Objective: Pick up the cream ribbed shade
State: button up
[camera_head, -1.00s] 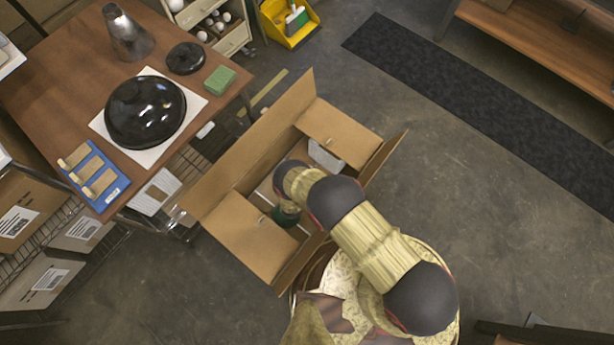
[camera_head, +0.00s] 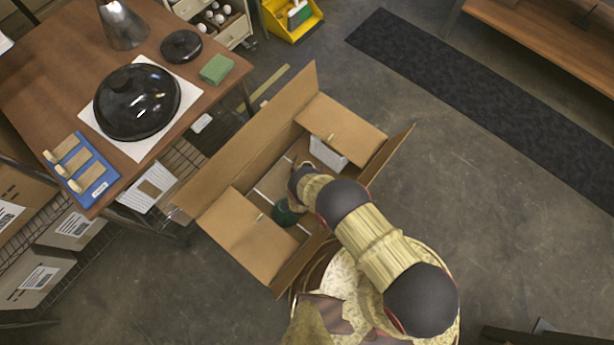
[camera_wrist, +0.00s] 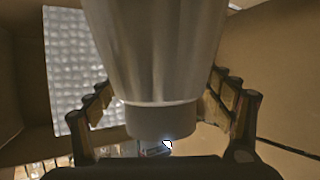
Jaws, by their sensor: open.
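In the wrist view a tapered, ribbed shade (camera_wrist: 152,45) fills the upper middle; it looks grey-beige in the dim light. Its narrow end has a smooth collar pointing towards the camera, and its far end is cut off by the frame. My gripper (camera_wrist: 162,88) is open, with one finger on each side of the shade. The right finger overlaps its edge in the picture; I cannot tell whether either finger touches it. In the head view my arm reaches into an open cardboard box (camera_head: 262,235), and I cannot make out the shade there.
The box has raised flaps and inner dividers. A green rounded thing (camera_head: 286,213) and a white container (camera_head: 328,152) lie inside. A silvery bubbled sheet (camera_wrist: 75,60) is left of the shade. A wooden table (camera_head: 45,80) with a black dome (camera_head: 137,100) stands at left.

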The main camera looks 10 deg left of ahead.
jog(key=shift+w, duration=0.15)
jog(key=shift+c, duration=0.3)
jog(key=shift+c, duration=1.2)
grip_shut()
